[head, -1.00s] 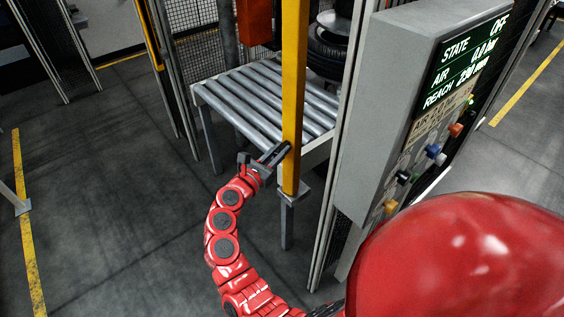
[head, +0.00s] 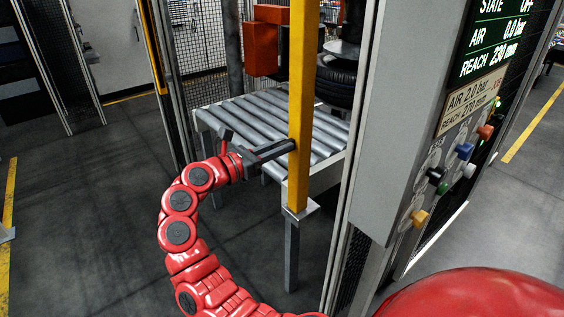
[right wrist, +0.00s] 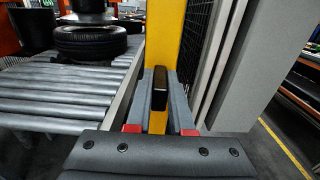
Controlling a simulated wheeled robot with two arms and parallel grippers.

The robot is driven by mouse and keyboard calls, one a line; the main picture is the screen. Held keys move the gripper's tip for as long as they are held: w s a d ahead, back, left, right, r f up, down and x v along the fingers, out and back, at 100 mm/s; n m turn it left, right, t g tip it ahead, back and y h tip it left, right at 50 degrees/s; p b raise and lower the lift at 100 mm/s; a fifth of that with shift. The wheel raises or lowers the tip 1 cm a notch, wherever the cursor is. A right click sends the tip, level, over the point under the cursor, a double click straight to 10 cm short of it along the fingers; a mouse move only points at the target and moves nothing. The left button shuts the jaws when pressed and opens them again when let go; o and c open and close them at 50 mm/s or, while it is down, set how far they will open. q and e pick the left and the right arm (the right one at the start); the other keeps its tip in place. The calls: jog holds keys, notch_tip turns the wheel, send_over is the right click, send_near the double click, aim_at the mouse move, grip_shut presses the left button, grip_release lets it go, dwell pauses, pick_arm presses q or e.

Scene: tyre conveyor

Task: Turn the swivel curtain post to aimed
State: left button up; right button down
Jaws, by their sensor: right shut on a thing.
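The swivel curtain post (head: 300,110) is a tall yellow upright at the near corner of the roller conveyor. It also shows in the right wrist view (right wrist: 166,40), with a black handle (right wrist: 159,88) on the face toward me. My right gripper (head: 294,146) comes to the post from the left in the head view. In the right wrist view its grey fingers (right wrist: 160,105) lie on both sides of the handle, shut on it. The fingertips are partly hidden by the post in the head view. My left gripper is not in view.
The roller conveyor (head: 250,118) carries a black tyre (head: 337,84) at its far right. Right of the post stands a grey control cabinet (head: 400,120) with coloured knobs and a display reading state off. A wire-mesh fence (head: 200,50) stands behind. Open floor lies left.

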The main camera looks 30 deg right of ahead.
jog(key=shift+w+r, duration=0.1)
jog(key=shift+r, duration=0.05)
jog(key=c, duration=0.8)
grip_release()
jog(key=s+a+b, duration=0.1)
jog(key=a+b, duration=0.2)
jog(key=a, duration=1.4)
jog(key=shift+a+b, duration=0.25)
jog(key=shift+b, duration=0.1)
jog(key=shift+s, duration=0.1)
